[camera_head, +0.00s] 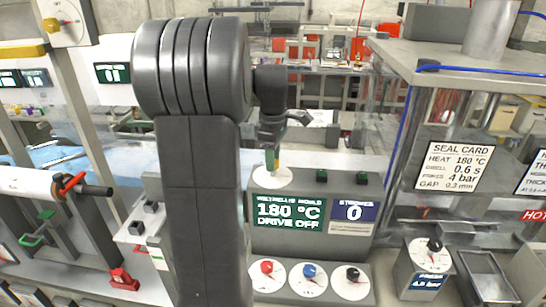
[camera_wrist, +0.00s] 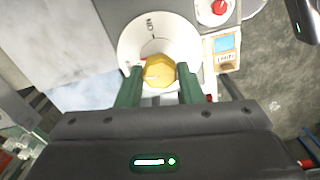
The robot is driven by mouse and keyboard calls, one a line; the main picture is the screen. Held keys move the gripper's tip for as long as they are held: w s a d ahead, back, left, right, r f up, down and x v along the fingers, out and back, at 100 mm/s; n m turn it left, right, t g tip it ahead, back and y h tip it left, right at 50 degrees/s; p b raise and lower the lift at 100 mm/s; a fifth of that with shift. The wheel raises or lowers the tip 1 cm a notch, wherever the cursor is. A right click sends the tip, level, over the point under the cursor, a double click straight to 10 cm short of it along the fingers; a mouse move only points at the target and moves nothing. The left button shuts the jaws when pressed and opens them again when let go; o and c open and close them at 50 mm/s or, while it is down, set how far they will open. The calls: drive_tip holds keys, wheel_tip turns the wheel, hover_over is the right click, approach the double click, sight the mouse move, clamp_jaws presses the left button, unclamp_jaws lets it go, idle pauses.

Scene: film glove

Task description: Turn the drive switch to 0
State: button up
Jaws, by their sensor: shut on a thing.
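The drive switch is a yellow faceted knob (camera_wrist: 158,72) on a round white dial (camera_wrist: 128,45) in the wrist view. The dial's upper part carries a dark "ON" marking; its lower part is hidden by my fingers and the knob. My gripper (camera_wrist: 159,84) has its two green fingers shut on the knob's left and right sides. In the head view, my gripper (camera_head: 271,160) reaches down to the white dial (camera_head: 284,180) on top of the grey console, where the knob is mostly hidden. The green display (camera_head: 288,212) reads 180 °C and DRIVE OFF; the blue strokes display (camera_head: 353,212) reads 0.
Red (camera_head: 267,267), blue (camera_head: 309,271) and black (camera_head: 352,274) knobs sit on dials along the console front. Two dark green buttons stand on its top right. A seal card sign (camera_head: 455,167) and clear panels stand at right. My arm hides the middle left.

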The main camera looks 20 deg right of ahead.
drive_tip(key=shift+r+n, duration=0.1)
drive_tip(key=shift+n, duration=1)
drive_tip(key=o, duration=1)
drive_tip(key=shift+c, duration=0.2)
wheel_tip(320, 180, up, 14)
drive_tip(key=b, duration=0.1)
drive_tip(key=shift+f, duration=0.3)
